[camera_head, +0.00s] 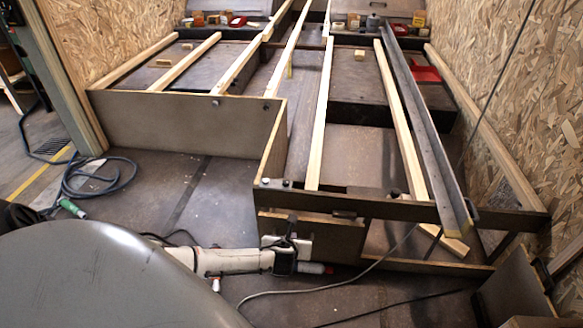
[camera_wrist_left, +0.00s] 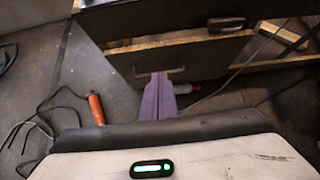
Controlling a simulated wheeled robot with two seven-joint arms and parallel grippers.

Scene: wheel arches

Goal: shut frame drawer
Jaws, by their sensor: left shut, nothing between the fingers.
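The frame drawer's brown front panel (camera_head: 337,238) sits under the dark front bar of the wooden frame (camera_head: 400,207). In the left wrist view the panel (camera_wrist_left: 205,58) has a handle low on it, at the fingertips. How far the drawer stands out I cannot tell. My left gripper (camera_head: 290,242) is at the left part of the panel, on its near side. In the left wrist view its purple fingers (camera_wrist_left: 158,84) are together, with nothing visible between them. Whether they touch the panel is unclear. My right gripper is not in view.
A red-and-white object (camera_head: 318,268) lies on the floor below the panel. A grey cable (camera_head: 335,286) crosses the floor in front. Blue cable (camera_head: 100,180) is coiled at left. Long wooden beams (camera_head: 320,120) lie across the frame. Chipboard walls (camera_head: 530,90) border it.

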